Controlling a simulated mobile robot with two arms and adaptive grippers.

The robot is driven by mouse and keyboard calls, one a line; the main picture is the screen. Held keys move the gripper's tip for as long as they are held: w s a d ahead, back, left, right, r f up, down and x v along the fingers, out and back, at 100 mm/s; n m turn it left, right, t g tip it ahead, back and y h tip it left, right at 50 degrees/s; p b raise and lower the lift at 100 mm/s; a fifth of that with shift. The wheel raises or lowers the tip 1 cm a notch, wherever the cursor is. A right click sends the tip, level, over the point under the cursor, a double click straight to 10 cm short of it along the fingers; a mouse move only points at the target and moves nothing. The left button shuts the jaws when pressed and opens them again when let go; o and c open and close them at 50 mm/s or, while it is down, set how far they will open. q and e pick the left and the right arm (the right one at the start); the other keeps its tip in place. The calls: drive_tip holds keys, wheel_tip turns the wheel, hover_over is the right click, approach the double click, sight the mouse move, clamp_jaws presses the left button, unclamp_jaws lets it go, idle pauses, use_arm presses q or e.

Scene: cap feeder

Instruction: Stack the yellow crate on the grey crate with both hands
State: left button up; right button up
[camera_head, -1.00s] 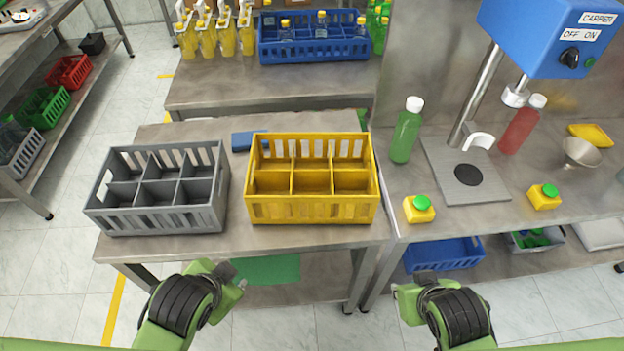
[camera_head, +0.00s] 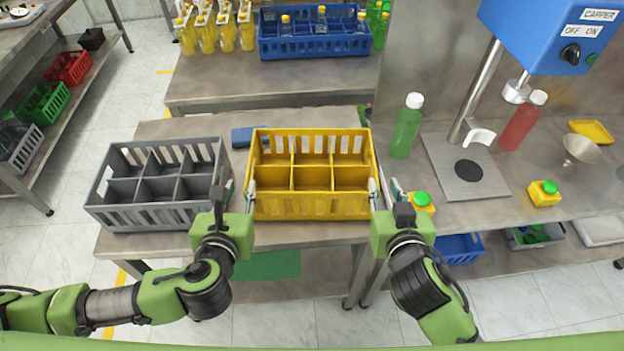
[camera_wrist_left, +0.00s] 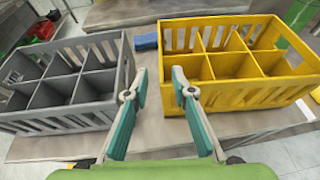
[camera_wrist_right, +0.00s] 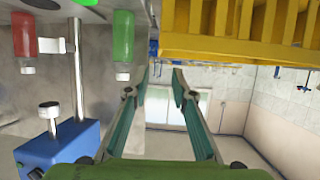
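The yellow crate (camera_head: 312,205) stands on the metal table, empty, with its compartments facing up. The grey crate (camera_head: 160,217) stands on the same table to its left, also empty, with a gap between them. My left gripper (camera_head: 239,188) is open at the yellow crate's near left corner; in the left wrist view its fingers (camera_wrist_left: 158,80) are spread, between the two crates, with nothing between them. My right gripper (camera_head: 383,190) is by the near right corner; in the right wrist view its fingers (camera_wrist_right: 160,75) are apart and empty, beside the yellow crate (camera_wrist_right: 235,35).
A blue block (camera_head: 244,138) lies behind the crates. On the right bench are a green bottle (camera_head: 406,128), a red bottle (camera_head: 522,122), the capper (camera_head: 545,35) and a yellow button box (camera_head: 421,204). A blue crate (camera_head: 314,48) stands on the back table.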

sight(251, 161)
use_arm(q)
drive_tip(key=shift+w, duration=0.1)
use_arm(e)
drive_tip(key=shift+w, duration=0.1)
